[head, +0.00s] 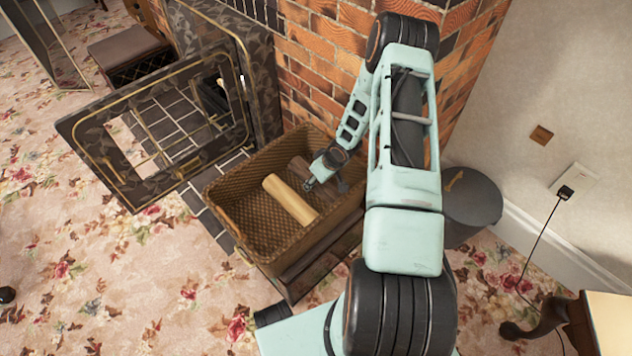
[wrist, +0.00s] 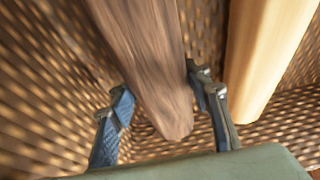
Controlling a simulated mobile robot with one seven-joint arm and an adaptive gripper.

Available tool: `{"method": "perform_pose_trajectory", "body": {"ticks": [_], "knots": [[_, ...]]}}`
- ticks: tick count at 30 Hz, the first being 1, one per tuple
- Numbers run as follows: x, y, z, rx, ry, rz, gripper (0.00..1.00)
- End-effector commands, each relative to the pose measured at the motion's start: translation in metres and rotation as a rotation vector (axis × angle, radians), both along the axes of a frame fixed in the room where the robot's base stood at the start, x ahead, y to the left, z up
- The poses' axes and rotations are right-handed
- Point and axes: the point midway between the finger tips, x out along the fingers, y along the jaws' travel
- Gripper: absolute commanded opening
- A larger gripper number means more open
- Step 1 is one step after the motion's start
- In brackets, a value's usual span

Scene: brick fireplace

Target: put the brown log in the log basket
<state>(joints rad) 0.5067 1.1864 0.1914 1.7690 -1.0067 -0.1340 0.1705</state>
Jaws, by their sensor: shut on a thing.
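The brown log (wrist: 148,62) is between the two fingers of my gripper (wrist: 160,90) in the wrist view, and the gripper is shut on it. The brown log also shows in the head view (head: 299,166), partly hidden by my gripper. A pale log (head: 290,199) lies in the basket, left of my gripper; it shows at the right of the wrist view (wrist: 265,60). I cannot tell whether the brown log touches the basket's bottom.
An open fireplace door (head: 150,130) stands left of the basket. A brick wall (head: 315,60) rises behind it. A dark round bin (head: 470,205) stands to the right, and a wooden table (head: 605,320) is at the lower right. Floral carpet at the lower left is mostly clear.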

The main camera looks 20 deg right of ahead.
Motion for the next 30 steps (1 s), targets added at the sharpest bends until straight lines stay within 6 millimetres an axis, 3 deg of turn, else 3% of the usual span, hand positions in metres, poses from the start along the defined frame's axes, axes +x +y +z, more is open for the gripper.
{"method": "perform_pose_trajectory", "body": {"ticks": [9, 10, 14, 25, 30], "knots": [[0.001, 0.0, -0.002, 0.0, -0.002, 0.0, 0.02], [0.001, 0.0, -0.002, 0.001, -0.001, -0.001, 0.47], [0.0, 0.0, -0.001, 0.0, -0.001, 0.0, 0.61], [0.001, 0.0, 0.004, 0.0, -0.001, 0.001, 0.62], [-0.008, -0.004, 0.03, -0.001, -0.001, -0.002, 0.62]]}}
